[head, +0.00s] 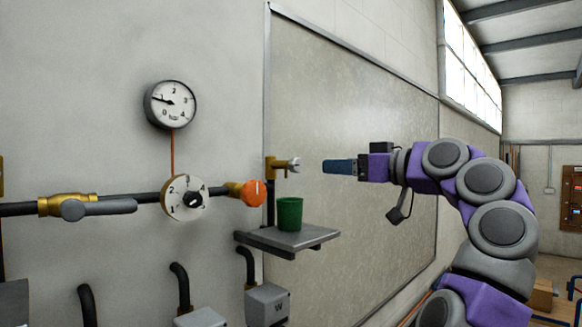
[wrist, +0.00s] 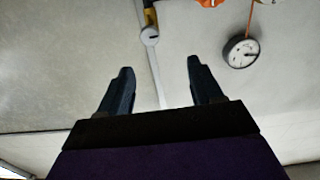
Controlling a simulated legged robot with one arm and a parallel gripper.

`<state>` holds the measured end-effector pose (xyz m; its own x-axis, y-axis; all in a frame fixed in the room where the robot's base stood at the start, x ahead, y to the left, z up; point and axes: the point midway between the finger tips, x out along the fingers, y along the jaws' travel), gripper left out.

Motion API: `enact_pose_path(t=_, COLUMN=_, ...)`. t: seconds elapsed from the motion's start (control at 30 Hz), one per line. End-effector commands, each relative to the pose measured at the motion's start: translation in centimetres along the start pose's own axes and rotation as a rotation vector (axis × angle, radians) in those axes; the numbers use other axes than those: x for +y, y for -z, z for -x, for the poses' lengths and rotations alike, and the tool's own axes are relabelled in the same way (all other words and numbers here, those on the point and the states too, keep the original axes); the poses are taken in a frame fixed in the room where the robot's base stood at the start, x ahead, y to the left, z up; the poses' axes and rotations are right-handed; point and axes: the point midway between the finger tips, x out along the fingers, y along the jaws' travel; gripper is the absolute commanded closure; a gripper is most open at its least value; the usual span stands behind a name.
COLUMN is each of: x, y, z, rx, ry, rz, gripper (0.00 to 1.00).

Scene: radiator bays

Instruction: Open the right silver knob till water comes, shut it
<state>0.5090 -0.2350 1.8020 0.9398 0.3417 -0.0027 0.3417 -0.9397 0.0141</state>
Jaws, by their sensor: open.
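The silver knob (head: 294,165) sits on the end of a small brass valve (head: 275,165) above a shelf, at the centre of the head view. It also shows near the top of the wrist view (wrist: 150,37). My gripper (head: 325,166) is right of the knob at about the same height, with a gap between them. In the wrist view its two dark blue fingers (wrist: 158,76) are spread with nothing between them. The knob lies beyond the fingertips there. A green cup (head: 289,214) stands on the shelf below the valve. No water shows at the valve.
The grey shelf (head: 290,238) juts from the wall. Left of it are an orange knob (head: 254,193), a numbered white dial (head: 185,198), and a brass valve with a grey lever (head: 98,208). A gauge (head: 170,104) hangs above. Space around my gripper is clear.

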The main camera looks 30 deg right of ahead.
Motion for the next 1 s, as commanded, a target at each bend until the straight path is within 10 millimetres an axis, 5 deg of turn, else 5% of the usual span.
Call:
enact_pose_path(t=0.27, x=2.0, y=-0.6, z=-3.6, rx=-0.002, ry=-0.002, rz=-0.017, gripper=0.35)
enact_pose_path(t=0.7, x=-0.1, y=0.1, z=-13.1, rx=-0.005, ry=0.001, rz=-0.005, gripper=0.35)
enact_pose_path(t=1.0, x=1.2, y=-0.3, z=-15.9, rx=-0.002, ry=0.001, rz=-0.013, gripper=0.35)
